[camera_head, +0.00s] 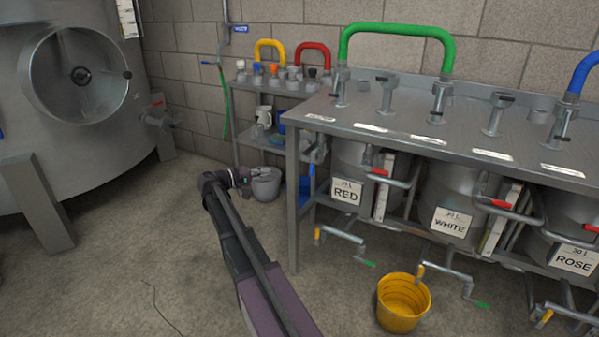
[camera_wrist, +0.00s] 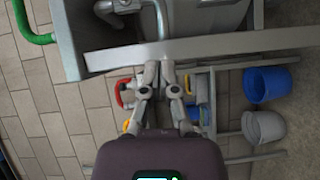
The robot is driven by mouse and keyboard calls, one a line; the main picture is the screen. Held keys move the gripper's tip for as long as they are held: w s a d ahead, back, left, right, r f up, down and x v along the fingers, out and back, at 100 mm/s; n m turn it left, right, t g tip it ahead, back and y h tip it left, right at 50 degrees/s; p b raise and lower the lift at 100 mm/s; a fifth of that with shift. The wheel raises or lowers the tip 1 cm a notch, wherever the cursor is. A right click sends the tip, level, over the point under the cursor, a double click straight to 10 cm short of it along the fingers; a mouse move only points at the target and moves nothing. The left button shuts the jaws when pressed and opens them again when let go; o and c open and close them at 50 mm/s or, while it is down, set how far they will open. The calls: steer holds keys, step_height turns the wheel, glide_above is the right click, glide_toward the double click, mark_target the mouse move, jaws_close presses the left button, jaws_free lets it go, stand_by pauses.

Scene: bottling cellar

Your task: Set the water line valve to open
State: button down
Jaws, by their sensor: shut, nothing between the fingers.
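A thin grey vertical pipe (camera_head: 227,90) runs down the back wall in the head view. A small blue lever (camera_head: 206,63) sticks out to its left, and a green hose (camera_head: 226,110) hangs beside it. A blue sign (camera_head: 240,28) is on the wall above; its lettering is too small to read. I take this to be the water line, but cannot tell the valve's setting. My gripper (camera_head: 252,173) is in front of the grey bucket, low and apart from the lever. In the wrist view my gripper (camera_wrist: 161,68) is shut and empty; the lever cannot be made out there.
The steel bench (camera_head: 292,185) with labelled vessels stands at right. A shelf rack (camera_head: 268,90) with yellow and red hoses is behind. A grey bucket (camera_head: 266,186) and a yellow bucket (camera_head: 403,300) stand on the floor. A large tank (camera_head: 60,130) is at left; floor between is mostly clear.

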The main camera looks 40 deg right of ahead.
glide_toward(314, 163)
steer(key=w+d+f, duration=0.2)
steer(key=d, duration=0.1)
steer(key=w+d+f, duration=0.1)
steer(key=w+d, duration=0.1)
steer(key=shift+s+d+f+b, duration=0.1)
steer(key=shift+s+d+b, duration=0.1)
steer(key=shift+s+d, duration=0.45)
steer(key=shift+s+d+f+b, duration=0.15)
steer(key=shift+s+d, duration=0.25)
steer(key=shift+s, duration=0.55)
steer(key=shift+r, duration=0.1)
